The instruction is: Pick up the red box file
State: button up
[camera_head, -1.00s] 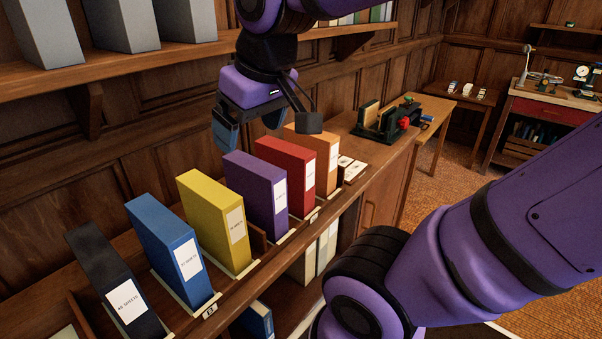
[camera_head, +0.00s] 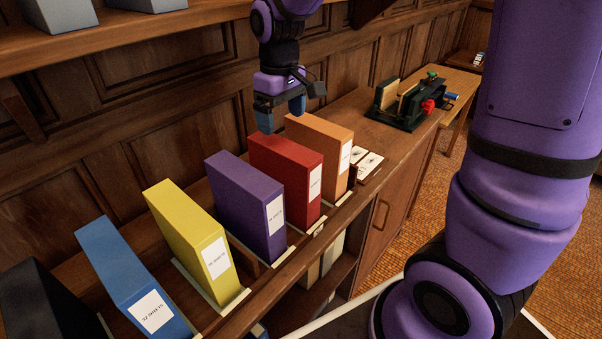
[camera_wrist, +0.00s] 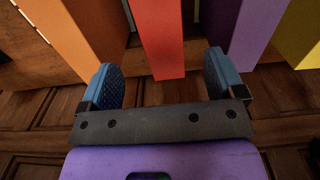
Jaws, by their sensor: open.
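The red box file (camera_head: 288,177) stands upright on the shelf between the purple file and the orange file, with a white label on its front. My gripper (camera_head: 281,116) is above and behind the back end of the red file. It is open and empty. In the wrist view, the red file (camera_wrist: 158,38) lies ahead of the gap between my two blue fingertips (camera_wrist: 162,75), and its near end reaches close to that gap. I cannot tell exactly how far above the file the fingers are.
The purple file (camera_head: 247,207) and orange file (camera_head: 322,150) stand close on either side. Yellow (camera_head: 190,240), blue (camera_head: 130,280) and black (camera_head: 40,305) files stand to the left. A wooden wall rises behind. A green-black device (camera_head: 402,105) sits on the cabinet top at right.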

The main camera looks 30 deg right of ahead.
aim_at(283, 145)
notch_tip(283, 145, down, 5)
jog(key=shift+d+r, duration=0.1)
jog(key=shift+r, duration=0.1)
jog(key=shift+s+f, duration=0.1)
jog(key=shift+f, duration=3)
jog(key=shift+r, duration=0.1)
grip_shut()
